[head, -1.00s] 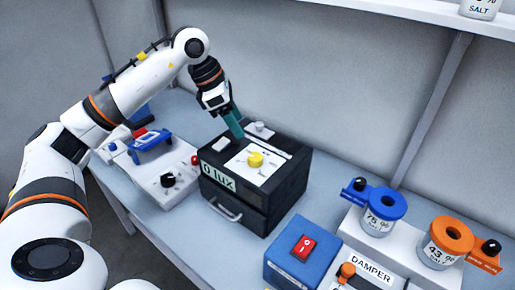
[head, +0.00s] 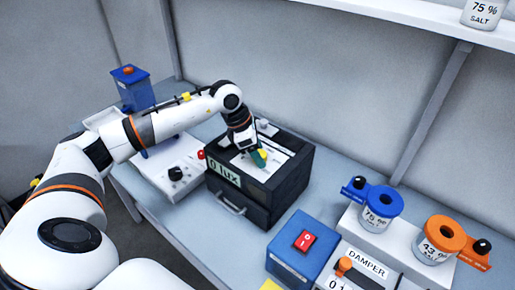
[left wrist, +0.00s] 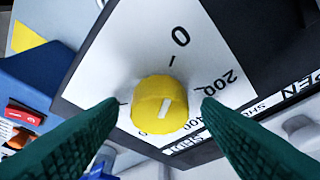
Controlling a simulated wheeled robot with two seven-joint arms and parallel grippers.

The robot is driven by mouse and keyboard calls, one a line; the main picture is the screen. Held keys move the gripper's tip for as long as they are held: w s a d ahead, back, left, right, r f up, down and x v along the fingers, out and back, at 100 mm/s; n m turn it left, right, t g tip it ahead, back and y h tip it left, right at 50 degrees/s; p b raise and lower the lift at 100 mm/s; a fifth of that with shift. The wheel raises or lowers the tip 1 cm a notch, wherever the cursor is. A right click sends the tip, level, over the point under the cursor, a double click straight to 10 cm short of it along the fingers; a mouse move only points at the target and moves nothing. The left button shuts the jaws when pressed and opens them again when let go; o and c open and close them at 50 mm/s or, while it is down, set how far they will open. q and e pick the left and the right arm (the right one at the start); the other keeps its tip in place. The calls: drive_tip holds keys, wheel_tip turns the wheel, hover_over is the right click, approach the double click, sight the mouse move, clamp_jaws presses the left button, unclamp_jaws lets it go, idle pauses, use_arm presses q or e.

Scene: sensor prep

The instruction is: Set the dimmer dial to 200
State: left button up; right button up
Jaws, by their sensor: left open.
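The yellow dimmer dial (left wrist: 160,104) sits on a white scale plate on top of a black box (head: 290,181). In the head view the dial (head: 263,154) is partly hidden. My left gripper (head: 258,160) is over the plate at the dial. Its green fingers (left wrist: 160,107) are open, one on each side of the dial, with visible gaps. My right gripper is not in view.
A white unit with a black knob (head: 176,173) stands left of the box. A blue box with a red switch (head: 305,240) and the DAMPER panel (head: 366,264) are in front and right. Blue (head: 380,205) and orange (head: 440,238) ringed salt jars stand further right.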

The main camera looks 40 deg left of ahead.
use_arm(q)
drive_tip(key=shift+c, duration=0.3)
drive_tip(key=c, duration=0.9)
drive_tip(key=shift+c, duration=0.2)
drive_tip(key=m+b, duration=0.2)
drive_tip(key=b, duration=0.1)
drive_tip(key=shift+w+f+g+h, duration=0.1)
drive_tip(key=shift+w+g+h, duration=0.05)
drive_tip(key=shift+g+h, duration=0.15)
drive_tip(key=m+g+b, duration=0.1)
drive_tip(key=m+b, duration=0.1)
drive_tip(key=m, duration=0.1)
drive_tip(key=m+g+b, duration=0.1)
drive_tip(key=m+b, duration=0.1)
drive_tip(key=m, duration=0.1)
drive_tip(key=shift+w+h, duration=0.15)
drive_tip(key=shift+h, duration=0.15)
drive_tip(key=shift+r+m+g+b, duration=0.2)
drive_tip(key=shift+m+g+b, duration=0.7)
drive_tip(key=shift+m, duration=1)
